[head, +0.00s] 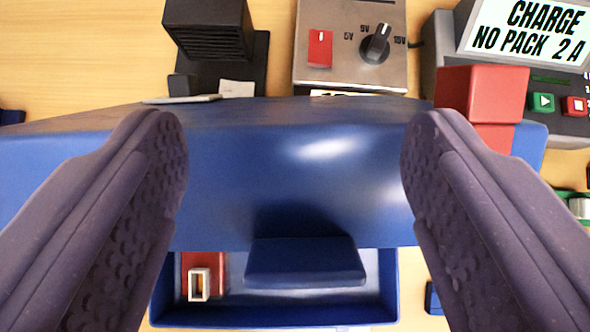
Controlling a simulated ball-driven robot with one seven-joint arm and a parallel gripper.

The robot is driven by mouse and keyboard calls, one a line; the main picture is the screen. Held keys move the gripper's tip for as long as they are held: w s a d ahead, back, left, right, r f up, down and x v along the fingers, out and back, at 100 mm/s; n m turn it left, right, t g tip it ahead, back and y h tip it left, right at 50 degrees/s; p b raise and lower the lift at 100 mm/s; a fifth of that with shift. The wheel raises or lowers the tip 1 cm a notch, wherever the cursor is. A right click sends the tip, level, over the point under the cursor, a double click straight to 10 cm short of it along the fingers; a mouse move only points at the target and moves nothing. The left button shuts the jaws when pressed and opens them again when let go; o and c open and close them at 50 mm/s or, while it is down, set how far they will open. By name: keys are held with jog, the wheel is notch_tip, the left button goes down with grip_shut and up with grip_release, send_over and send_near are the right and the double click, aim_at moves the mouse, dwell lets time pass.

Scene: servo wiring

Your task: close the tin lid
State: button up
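The tin (275,314) is dark blue and sits at the bottom of the view, seen from above. Its blue lid (300,170) is a wide, shiny panel across the middle, raised and not shut over the tin. A blue tab (305,264) shows below the lid's lower edge, over the tin's opening. A red piece with a pale rectangular connector (199,285) lies inside the tin at the left. My gripper (293,150) is wide open and empty, its dark fingers in front of the lid on either side. I cannot tell whether they touch it. The lid hides part of the tin.
Behind the lid stand a black block-like device (210,35), a metal box with a red switch and knob (350,45), and a charger reading "CHARGE NO PACK 2 A" (525,35). A red block (482,95) is at the lid's right. Bare wooden table shows at upper left.

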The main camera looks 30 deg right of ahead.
jog(key=f+p+v, duration=0.1)
jog(key=p+v, duration=0.2)
jog(key=v, duration=0.3)
jog(key=shift+s+a+r+p, duration=0.25)
jog(key=shift+s+a+p, duration=0.15)
jog(key=shift+s, duration=0.2)
